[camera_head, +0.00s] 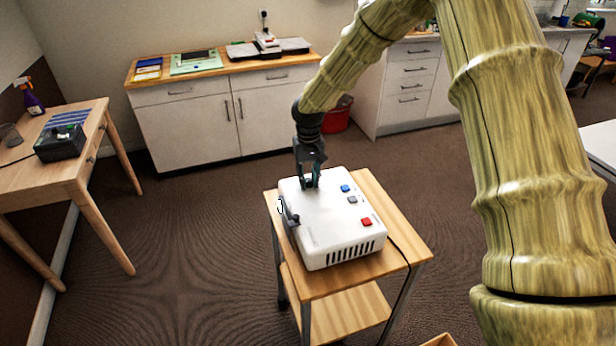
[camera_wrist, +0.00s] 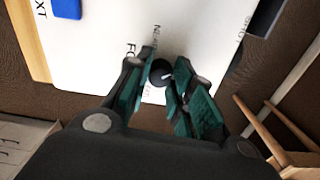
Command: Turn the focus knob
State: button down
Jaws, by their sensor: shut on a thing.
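A white projector-like box (camera_head: 335,225) lies on a small wooden cart (camera_head: 385,200). My gripper (camera_head: 311,185) points down at the far left part of its top. In the wrist view, a round black knob (camera_wrist: 161,73) with a light mark sits between the teal finger pads of my gripper (camera_wrist: 164,66). The gripper is shut on this knob. Lettering starting with "FO" is printed beside it, partly hidden by a finger. In the head view the knob is hidden by the fingers.
Blue (camera_head: 345,188), grey (camera_head: 352,199) and red (camera_head: 366,222) buttons are on the box top. A black part (camera_head: 291,217) sticks out at its left side. A wooden table (camera_head: 60,170) stands at left, a white cabinet (camera_head: 225,115) behind. Open floor lies between.

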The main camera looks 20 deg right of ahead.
aim_at(309, 180)
jog(key=c, duration=1.2)
grip_release()
jog(key=shift+r, duration=0.1)
notch_tip(309, 180, up, 12)
